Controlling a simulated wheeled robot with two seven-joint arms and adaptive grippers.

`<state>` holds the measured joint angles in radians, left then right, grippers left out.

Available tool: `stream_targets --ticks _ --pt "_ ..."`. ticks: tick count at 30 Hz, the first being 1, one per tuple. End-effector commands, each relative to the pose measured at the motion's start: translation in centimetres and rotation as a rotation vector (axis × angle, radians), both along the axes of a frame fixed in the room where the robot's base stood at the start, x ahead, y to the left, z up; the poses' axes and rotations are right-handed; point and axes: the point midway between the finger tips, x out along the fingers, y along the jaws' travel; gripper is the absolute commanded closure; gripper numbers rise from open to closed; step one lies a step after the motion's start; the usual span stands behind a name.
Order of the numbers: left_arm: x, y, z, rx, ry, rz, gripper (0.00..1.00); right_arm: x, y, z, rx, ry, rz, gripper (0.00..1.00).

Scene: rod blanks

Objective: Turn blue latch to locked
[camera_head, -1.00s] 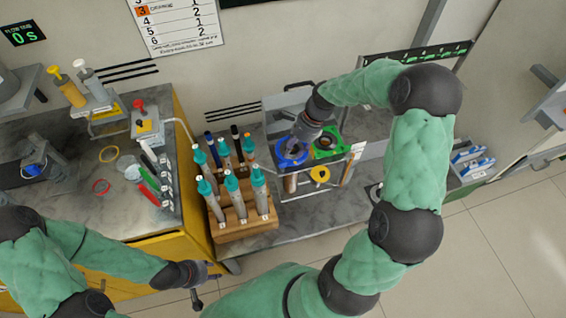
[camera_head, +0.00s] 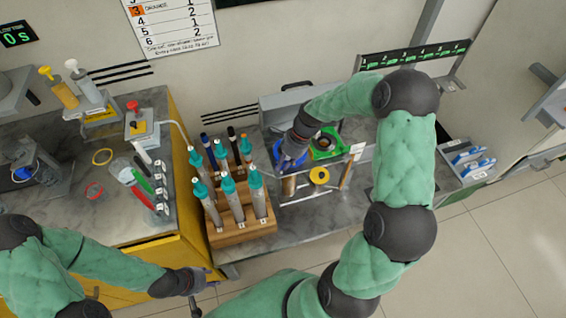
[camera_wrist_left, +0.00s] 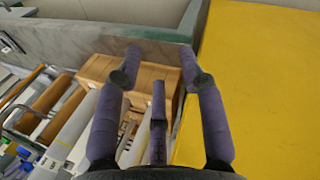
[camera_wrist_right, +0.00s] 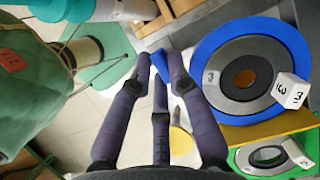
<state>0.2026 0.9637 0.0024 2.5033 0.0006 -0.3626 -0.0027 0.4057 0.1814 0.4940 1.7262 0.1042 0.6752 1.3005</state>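The blue latch is a blue ring around a grey disc marked 3. It shows large in the right wrist view (camera_wrist_right: 290,40), with a blue tab (camera_wrist_right: 158,66) pointing left of it. In the head view the blue latch (camera_head: 280,152) is mostly hidden by my right gripper (camera_head: 287,158). In the right wrist view, my right gripper (camera_wrist_right: 153,58) has its fingers apart, with the tab between them, close to the right finger. A gap shows on the left side. My left gripper (camera_head: 203,290) is open and empty beside the yellow cabinet, also seen in the left wrist view (camera_wrist_left: 160,52).
A green latch (camera_head: 325,146) and a yellow ring (camera_head: 319,176) sit beside the blue latch. A wooden rack (camera_head: 243,229) with several teal-capped tubes stands to the left. The yellow cabinet (camera_wrist_left: 250,90) is close to my left gripper.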

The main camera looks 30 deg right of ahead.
Motion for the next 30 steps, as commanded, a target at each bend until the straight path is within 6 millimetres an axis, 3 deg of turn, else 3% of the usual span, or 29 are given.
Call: stream_targets --ticks 14,30 --pt "0.0 0.0 1.1 0.000 0.000 0.000 0.60 0.0 -0.1 0.2 0.000 0.002 0.061 1.00" --pt "0.0 0.0 6.0 0.000 0.000 0.000 0.60 0.4 -0.2 0.3 0.001 0.001 0.493 1.00"
